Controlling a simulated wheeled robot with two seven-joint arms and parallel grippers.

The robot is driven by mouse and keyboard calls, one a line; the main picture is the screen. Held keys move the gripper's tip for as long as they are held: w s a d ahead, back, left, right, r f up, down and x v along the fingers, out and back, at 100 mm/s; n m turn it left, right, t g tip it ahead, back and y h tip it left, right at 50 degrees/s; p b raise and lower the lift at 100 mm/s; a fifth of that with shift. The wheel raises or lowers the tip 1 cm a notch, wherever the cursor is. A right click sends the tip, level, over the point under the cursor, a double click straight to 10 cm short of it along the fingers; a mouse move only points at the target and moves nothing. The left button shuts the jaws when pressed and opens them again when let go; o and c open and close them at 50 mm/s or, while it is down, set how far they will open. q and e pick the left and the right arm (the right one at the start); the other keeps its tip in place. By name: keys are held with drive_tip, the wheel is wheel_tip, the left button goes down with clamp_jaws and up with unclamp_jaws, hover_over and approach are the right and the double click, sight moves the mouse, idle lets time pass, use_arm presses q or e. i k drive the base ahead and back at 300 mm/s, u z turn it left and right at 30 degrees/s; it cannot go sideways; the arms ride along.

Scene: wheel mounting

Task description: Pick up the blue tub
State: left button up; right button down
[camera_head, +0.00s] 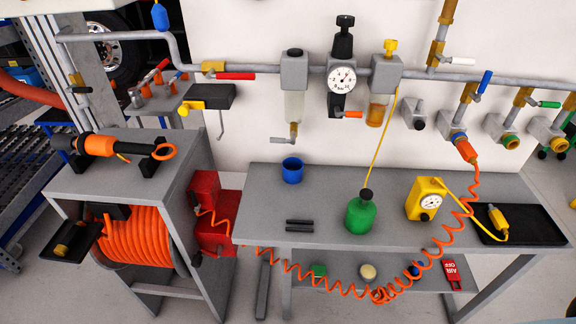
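The blue tub (292,172) is a small, open-topped round cup. It stands upright near the back left of the grey workbench (325,233), close to the wall. Nothing covers it, and there is clear bench around it. Neither of my grippers shows in the head view.
Two short black bars (299,224) lie in front of the tub. A green bottle (361,215), a yellow gauge box (427,199) and a black tray (520,222) sit further right. Pipes and a pressure gauge (341,79) hang above. An orange coiled hose (330,291) droops along the bench front.

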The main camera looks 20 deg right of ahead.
sight(293, 167)
drive_tip(key=z, duration=0.4)
drive_tip(key=k, duration=1)
drive_tip(key=u, duration=0.6)
drive_tip(key=i, duration=1.55)
drive_tip(key=z, duration=0.65)
